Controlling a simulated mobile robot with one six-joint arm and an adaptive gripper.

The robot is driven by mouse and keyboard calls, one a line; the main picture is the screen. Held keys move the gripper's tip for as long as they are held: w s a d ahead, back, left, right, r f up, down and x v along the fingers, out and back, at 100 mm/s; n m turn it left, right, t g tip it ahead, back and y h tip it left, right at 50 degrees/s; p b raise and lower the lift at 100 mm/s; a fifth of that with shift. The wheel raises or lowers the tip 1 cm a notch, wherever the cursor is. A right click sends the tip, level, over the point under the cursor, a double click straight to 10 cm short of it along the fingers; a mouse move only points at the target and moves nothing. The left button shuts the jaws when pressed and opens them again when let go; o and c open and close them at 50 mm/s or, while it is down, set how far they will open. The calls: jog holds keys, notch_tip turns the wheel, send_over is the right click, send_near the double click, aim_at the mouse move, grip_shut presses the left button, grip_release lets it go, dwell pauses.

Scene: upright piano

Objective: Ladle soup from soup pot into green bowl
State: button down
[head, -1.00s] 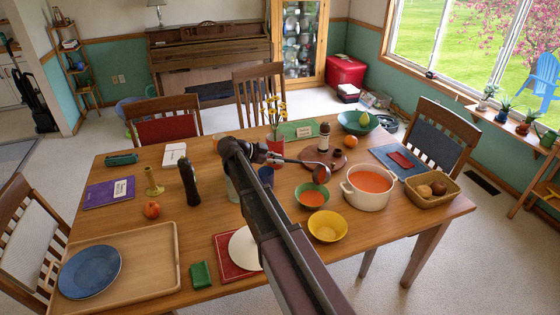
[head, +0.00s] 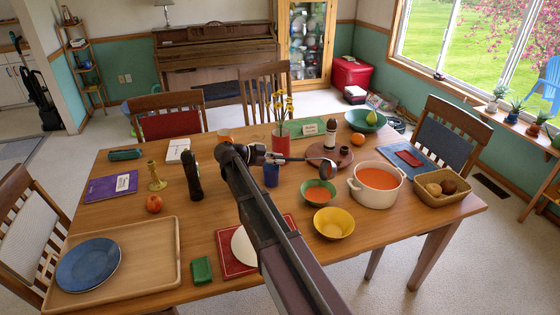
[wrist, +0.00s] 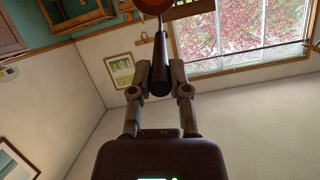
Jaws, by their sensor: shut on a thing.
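The white soup pot (head: 356,190) holds orange soup on the right of the table in the head view. The green bowl (head: 318,203) stands to its left with some orange soup inside. My gripper (head: 262,155) is shut on the handle of the ladle (head: 327,169), left of and above the green bowl. The ladle's bowl hangs just above the green bowl's far side and looks tipped on its side. In the wrist view the dark ladle handle (wrist: 160,75) runs up from between my fingers.
A yellow bowl (head: 334,223) stands in front of the green bowl. A blue cup (head: 271,176) and a red vase with flowers (head: 281,145) are close to my gripper. A round brown board (head: 341,163) with a shaker lies behind the ladle. A bread basket (head: 445,193) is right of the pot.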

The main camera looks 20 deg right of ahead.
jog(key=shift+a+f+h+b, duration=0.6)
jog(key=shift+f+b, duration=0.35)
jog(key=shift+b, duration=0.8)
jog(key=shift+a+f+h+b, duration=0.6)
jog(key=shift+f+b, duration=0.3)
jog(key=shift+b, duration=0.8)
jog(key=shift+a+f+b, duration=0.2)
jog(key=shift+b, duration=0.3)
jog(key=shift+d, duration=0.1)
